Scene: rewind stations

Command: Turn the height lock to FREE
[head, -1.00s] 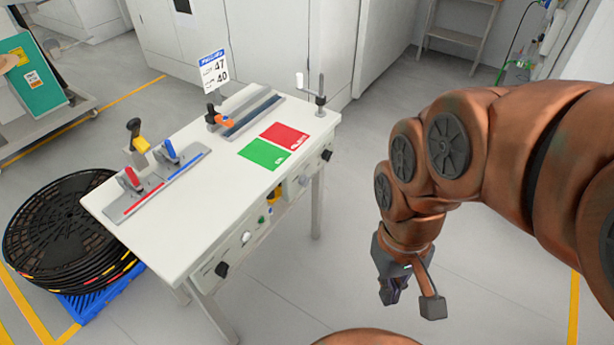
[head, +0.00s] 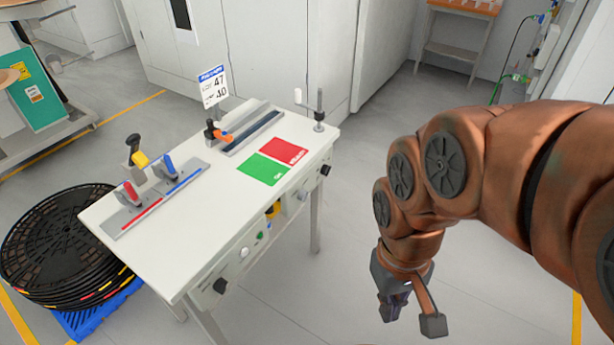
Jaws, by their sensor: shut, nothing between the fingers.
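The white workstation table (head: 205,210) stands left of centre.
The tabletop holds red and blue clamps (head: 152,190), green (head: 263,169) and red (head: 287,151) pads, a rail (head: 252,128), a sign (head: 212,87) and a crank post (head: 319,110). Black reels (head: 62,245) lie on a blue pallet (head: 95,310) at left. Floor between table and arm is clear.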

